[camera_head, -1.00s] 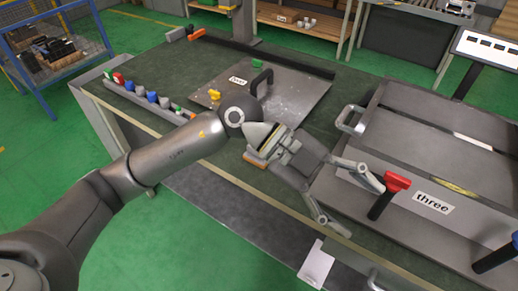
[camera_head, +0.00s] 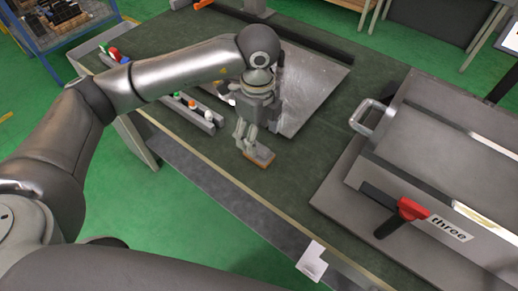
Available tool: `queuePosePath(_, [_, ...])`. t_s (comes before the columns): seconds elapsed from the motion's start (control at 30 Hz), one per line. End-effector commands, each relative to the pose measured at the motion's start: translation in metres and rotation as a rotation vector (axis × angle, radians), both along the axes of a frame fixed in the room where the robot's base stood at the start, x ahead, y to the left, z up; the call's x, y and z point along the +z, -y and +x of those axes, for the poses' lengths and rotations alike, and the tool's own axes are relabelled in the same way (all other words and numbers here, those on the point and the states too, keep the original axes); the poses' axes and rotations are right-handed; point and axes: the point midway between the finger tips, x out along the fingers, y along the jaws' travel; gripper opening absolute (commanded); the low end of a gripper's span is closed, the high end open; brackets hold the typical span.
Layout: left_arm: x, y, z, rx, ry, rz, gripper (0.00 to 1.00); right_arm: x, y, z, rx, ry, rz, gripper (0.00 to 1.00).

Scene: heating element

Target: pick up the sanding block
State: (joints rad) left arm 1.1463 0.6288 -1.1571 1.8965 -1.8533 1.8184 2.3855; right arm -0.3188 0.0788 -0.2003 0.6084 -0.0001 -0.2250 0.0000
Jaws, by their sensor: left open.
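The sanding block (camera_head: 259,158), a small block with a grey top and an orange-brown base, lies on the dark green bench top near its front edge. My left gripper (camera_head: 247,138) points down just above and behind the block. Its fingers are apart, and they overlap the block's far side in the picture. I cannot tell whether they touch it. My right gripper is out of view.
A metal plate (camera_head: 318,88) lies behind the gripper, and a narrow rail (camera_head: 205,115) with small coloured parts is on the left. A large grey machine with a handle (camera_head: 372,117) and red-topped lever (camera_head: 410,209) stands on the right. The bench between is clear.

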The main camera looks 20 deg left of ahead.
Motion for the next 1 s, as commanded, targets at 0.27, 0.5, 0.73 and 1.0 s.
queuePosePath(0.27, [-0.032,0.002,-0.005,-0.001,-0.005,0.001,0.64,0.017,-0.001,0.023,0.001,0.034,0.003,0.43])
queuePosePath(0.5, [-0.054,0.002,-0.003,-0.002,0.0,-0.001,0.64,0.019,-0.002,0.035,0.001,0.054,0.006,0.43])
queuePosePath(0.73, [-0.054,0.003,-0.003,-0.002,0.0,-0.002,0.58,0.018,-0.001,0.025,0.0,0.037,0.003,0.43])
queuePosePath(1.0, [-0.054,0.003,-0.003,-0.002,-0.001,-0.002,0.23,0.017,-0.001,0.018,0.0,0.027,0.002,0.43])
